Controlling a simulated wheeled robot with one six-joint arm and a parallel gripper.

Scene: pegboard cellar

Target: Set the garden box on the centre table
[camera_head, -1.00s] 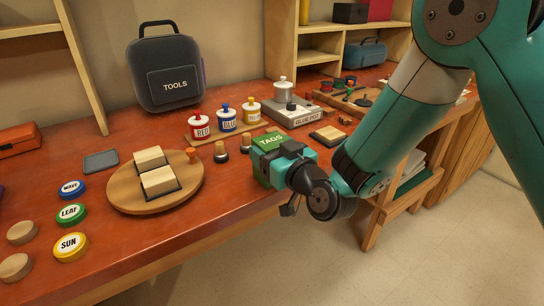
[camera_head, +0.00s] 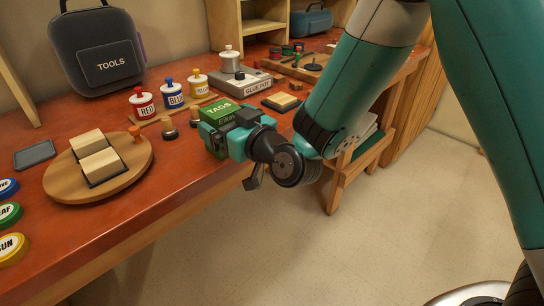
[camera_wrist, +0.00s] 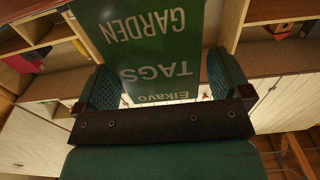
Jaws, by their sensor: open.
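The garden box is a green box (camera_head: 217,107) labelled TAGS, at the front edge of the red-brown workbench. The wrist view shows its green face (camera_wrist: 145,35) with the words GARDEN and TAGS upside down. My teal gripper (camera_head: 226,138) is at the box from the front. In the wrist view the fingers of my gripper (camera_wrist: 160,88) stand open on either side of the box. The box's lower part is hidden behind my gripper. I cannot tell which surface is the centre table.
Red, blue and yellow-lidded pots (camera_head: 172,96) and a glue pot tray (camera_head: 240,84) stand behind the box. A round board (camera_head: 135,166) with two blocks lies to its left. A black tools case (camera_head: 98,50) is at the back. Open floor (camera_head: 420,215) lies to the right.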

